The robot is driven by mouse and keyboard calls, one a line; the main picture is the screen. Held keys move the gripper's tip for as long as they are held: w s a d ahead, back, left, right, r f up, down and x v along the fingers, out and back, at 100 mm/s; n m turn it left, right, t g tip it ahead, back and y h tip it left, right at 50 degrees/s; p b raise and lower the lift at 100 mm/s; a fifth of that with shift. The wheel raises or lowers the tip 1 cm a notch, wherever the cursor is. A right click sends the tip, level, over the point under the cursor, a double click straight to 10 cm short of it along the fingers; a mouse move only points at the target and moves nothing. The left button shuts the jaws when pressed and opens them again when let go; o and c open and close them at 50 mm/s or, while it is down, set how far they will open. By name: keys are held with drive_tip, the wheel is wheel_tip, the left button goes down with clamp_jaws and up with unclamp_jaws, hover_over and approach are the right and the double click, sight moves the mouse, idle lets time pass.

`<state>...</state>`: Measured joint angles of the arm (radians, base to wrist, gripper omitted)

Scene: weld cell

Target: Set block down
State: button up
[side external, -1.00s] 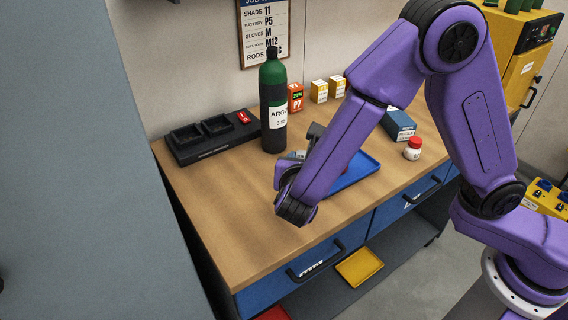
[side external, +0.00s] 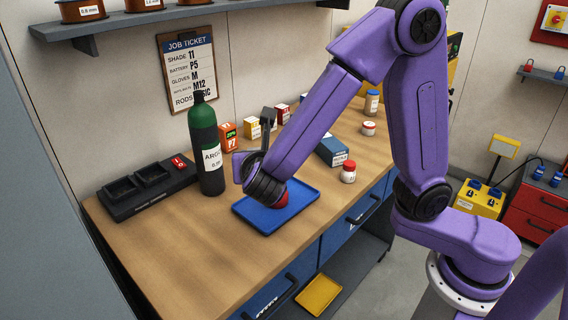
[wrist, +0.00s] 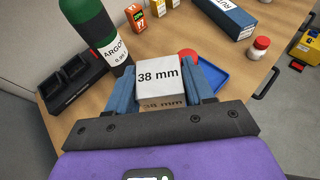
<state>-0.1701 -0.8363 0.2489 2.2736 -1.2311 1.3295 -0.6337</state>
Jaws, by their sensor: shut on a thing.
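My gripper (wrist: 163,78) is shut on a pale grey block (wrist: 162,73) marked "38 mm", with one blue finger on each side of it in the wrist view. In the side view my wrist hides the block and the fingers. There my wrist overlaps the back left part of the blue tray (side external: 262,221) on the wooden bench. The wrist view shows part of the tray (wrist: 217,77) beyond and to the right of the block. I cannot tell how high the block is held or whether it touches anything.
A red object (side external: 283,201) shows at the tray, partly hidden by my wrist. A green-topped argon bottle (side external: 207,150) and a black charger (side external: 148,188) stand left. Small boxes and a red-capped jar (side external: 348,172) stand behind and right. The bench front left (side external: 185,255) is clear.

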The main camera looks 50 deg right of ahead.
drive_tip(key=w+d+n+t+y, duration=0.2)
drive_tip(key=w+d+n+y, duration=0.1)
drive_tip(key=d, duration=1.9)
drive_tip(key=w+d+f, duration=0.1)
drive_tip(key=w+f, duration=0.3)
drive_tip(key=w+d+f, duration=0.1)
drive_tip(key=w+f, duration=0.3)
drive_tip(key=f, duration=0.1)
drive_tip(key=w+d+f, duration=0.1)
drive_tip(key=w+f, duration=0.3)
drive_tip(key=f, duration=0.1)
drive_tip(key=shift+w+d, duration=0.15)
drive_tip(key=shift+d, duration=0.05)
drive_tip(key=shift+w+d+f, duration=0.1)
drive_tip(key=shift+w+f, duration=0.4)
drive_tip(key=shift+f, duration=0.1)
drive_tip(key=shift+w+f+y, duration=0.1)
drive_tip(key=shift+f+y, duration=0.3)
drive_tip(key=shift+f, duration=1.2)
drive_tip(key=shift+f, duration=0.15)
